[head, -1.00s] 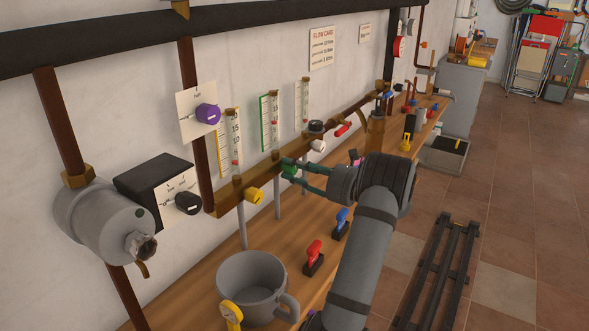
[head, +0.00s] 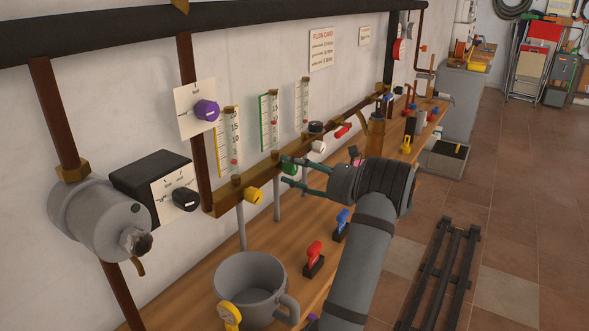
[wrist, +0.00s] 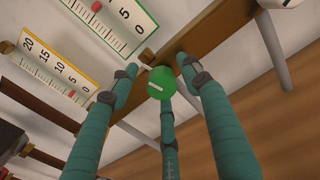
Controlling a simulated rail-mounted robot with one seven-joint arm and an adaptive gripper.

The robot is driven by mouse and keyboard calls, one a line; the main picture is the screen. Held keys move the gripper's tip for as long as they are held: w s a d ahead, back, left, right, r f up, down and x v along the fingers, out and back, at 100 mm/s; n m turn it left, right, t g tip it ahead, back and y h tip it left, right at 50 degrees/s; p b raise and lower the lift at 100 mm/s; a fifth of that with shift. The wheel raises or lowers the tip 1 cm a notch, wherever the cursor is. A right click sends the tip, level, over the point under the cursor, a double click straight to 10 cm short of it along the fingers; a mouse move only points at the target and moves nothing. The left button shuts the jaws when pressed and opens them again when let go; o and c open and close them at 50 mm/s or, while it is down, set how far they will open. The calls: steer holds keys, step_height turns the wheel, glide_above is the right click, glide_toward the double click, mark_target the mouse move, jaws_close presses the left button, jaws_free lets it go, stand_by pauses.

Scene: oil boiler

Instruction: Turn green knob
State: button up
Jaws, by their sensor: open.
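The green knob (head: 291,168) sits on the brass rail below the green-framed flow gauge. In the wrist view the green knob (wrist: 160,84) faces me, with a short white mark on its face. My gripper (head: 284,170) has slim teal fingers, spread open around the knob. In the wrist view my gripper (wrist: 160,76) has one finger left of the knob, one right and one below. I see no finger closed on it; whether any fingertip touches it I cannot tell.
A yellow knob (head: 254,195) and a white knob (head: 318,146) sit on the same rail on either side. Glass gauges (head: 270,122) stand just above. A grey mug (head: 250,285) and a red-handled valve (head: 314,258) stand on the wooden bench below.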

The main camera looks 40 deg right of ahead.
steer(key=v, duration=1.2)
steer(key=x, duration=1.2)
steer(key=shift+f, duration=0.1)
steer(key=shift+w+r+m+p, duration=0.1)
steer(key=shift+r+m+p, duration=0.25)
steer(key=shift+p, duration=0.45)
steer(key=shift+f+m+p, duration=0.1)
steer(key=shift+m+p, duration=0.25)
steer(key=shift+p, duration=0.1)
steer(key=shift+s+d+f, duration=0.15)
steer(key=shift+s+f, duration=0.05)
steer(key=shift+s, duration=0.15)
steer(key=shift+s+d+b, duration=0.1)
steer(key=shift+s+b, duration=0.2)
steer(key=shift+s, duration=0.2)
